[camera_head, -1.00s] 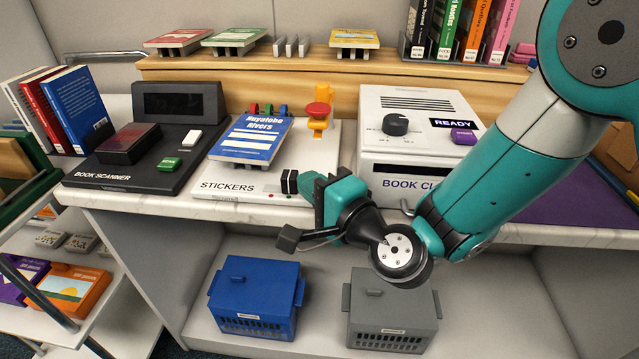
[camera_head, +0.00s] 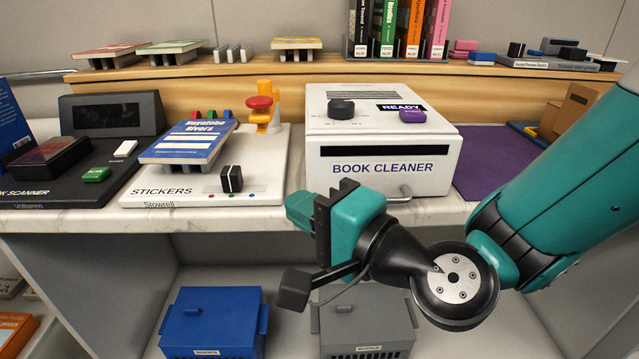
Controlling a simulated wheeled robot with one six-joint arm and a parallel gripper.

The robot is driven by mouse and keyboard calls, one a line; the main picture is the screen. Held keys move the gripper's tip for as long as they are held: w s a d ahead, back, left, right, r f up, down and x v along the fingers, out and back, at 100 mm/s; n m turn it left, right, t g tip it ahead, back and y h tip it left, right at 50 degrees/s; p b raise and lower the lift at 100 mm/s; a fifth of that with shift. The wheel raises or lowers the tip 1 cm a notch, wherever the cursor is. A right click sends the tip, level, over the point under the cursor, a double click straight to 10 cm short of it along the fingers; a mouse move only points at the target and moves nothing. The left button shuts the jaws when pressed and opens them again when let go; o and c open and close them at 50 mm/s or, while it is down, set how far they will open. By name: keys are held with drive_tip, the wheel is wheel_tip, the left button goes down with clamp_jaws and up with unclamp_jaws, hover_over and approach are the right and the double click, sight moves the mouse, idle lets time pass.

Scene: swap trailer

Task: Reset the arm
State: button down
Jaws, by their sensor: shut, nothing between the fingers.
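My arm comes in from the right in teal and black. My gripper (camera_head: 308,213) points left, just in front of the counter edge, below the book cleaner and above the lower shelf. It is shut with nothing in it, though its fingertips are partly hidden by its own body.
The white book cleaner (camera_head: 375,140), reading READY, stands behind my gripper. The stickers station (camera_head: 265,180) holds a blue book (camera_head: 187,142). The book scanner (camera_head: 95,177) is at left. A blue crate (camera_head: 213,318) and a grey crate (camera_head: 370,325) sit below. The purple mat (camera_head: 490,160) is bare.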

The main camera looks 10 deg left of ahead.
drive_tip(key=s+d+n+g+h, duration=0.3)
drive_tip(key=d+n+h, duration=0.1)
drive_tip(key=d, duration=0.4)
drive_tip(key=s+d+f+n+g+h, duration=0.1)
drive_tip(key=s+d+n+g+h, duration=0.25)
drive_tip(key=d, duration=0.35)
drive_tip(key=s+d+n+g+h, duration=0.25)
drive_tip(key=s+d+n, duration=0.2)
drive_tip(key=d, duration=0.35)
wheel_tip(320, 180, up, 24)
drive_tip(key=d+h+p, duration=0.1)
drive_tip(key=p, duration=2.3)
drive_tip(key=shift+w+f+n, duration=0.15)
drive_tip(key=shift+w+n, duration=0.05)
drive_tip(key=shift+n, duration=0.1)
